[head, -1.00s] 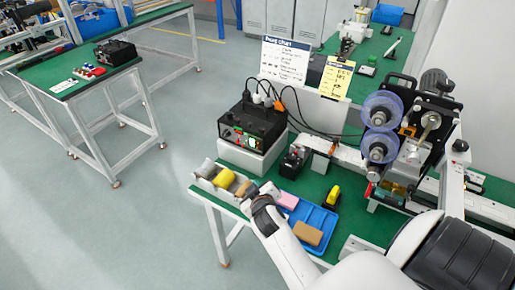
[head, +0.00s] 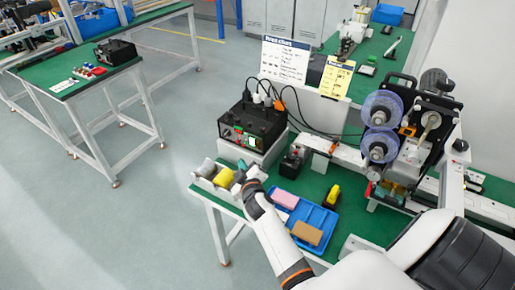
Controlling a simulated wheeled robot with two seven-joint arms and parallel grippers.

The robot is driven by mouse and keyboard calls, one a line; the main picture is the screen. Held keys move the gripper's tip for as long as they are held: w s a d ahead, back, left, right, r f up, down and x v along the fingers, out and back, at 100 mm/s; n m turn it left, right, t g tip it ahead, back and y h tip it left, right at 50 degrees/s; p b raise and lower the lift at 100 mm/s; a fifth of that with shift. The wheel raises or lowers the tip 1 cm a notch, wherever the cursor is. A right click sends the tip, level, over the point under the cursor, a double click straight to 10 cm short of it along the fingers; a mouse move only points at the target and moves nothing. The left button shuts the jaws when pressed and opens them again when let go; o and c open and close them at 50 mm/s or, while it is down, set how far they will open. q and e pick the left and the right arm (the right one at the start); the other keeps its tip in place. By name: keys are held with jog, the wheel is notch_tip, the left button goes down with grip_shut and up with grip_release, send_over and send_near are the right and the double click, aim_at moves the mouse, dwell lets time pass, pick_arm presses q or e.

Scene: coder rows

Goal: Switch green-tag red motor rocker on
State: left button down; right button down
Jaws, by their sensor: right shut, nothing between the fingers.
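A black control box (head: 252,122) stands on a white block at the left of the near green table. Its front face carries small red, green and white controls (head: 238,136). Which one is the red motor rocker with the green tag is too small to tell, and so is its position. My right gripper (head: 246,174) is just below and in front of the box, over the small parts tray, apart from the controls. It is shut and empty. My left gripper is not in view.
A grey tray (head: 204,183) with a yellow roll lies under my gripper. A blue tray (head: 318,228) with a sponge and brown block is to the right. A black button box (head: 291,163), cables, print chart (head: 285,60) and roller machine (head: 405,130) stand nearby.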

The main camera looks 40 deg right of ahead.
aim_at(258, 144)
jog(key=shift+w+d+f+b, duration=0.15)
jog(key=shift+w+d, duration=0.35)
jog(key=shift+d, duration=0.65)
jog(key=shift+w+d+f+b, duration=0.15)
jog(key=shift+w+d, duration=0.3)
jog(key=shift+d, duration=0.7)
jog(key=shift+w+d+f+b, duration=0.1)
jog(key=shift+w+d+f, duration=0.3)
jog(key=shift+d, duration=0.75)
jog(key=shift+w+d+r, duration=0.1)
jog(key=shift+r, duration=0.05)
jog(key=shift+w+d, duration=0.15)
jog(key=shift+d, duration=0.15)
jog(key=shift+w+d, duration=0.1)
jog(key=shift+d, duration=0.25)
jog(key=shift+a, duration=0.15)
jog(key=shift+s+a, duration=0.3)
jog(key=shift+a, duration=0.3)
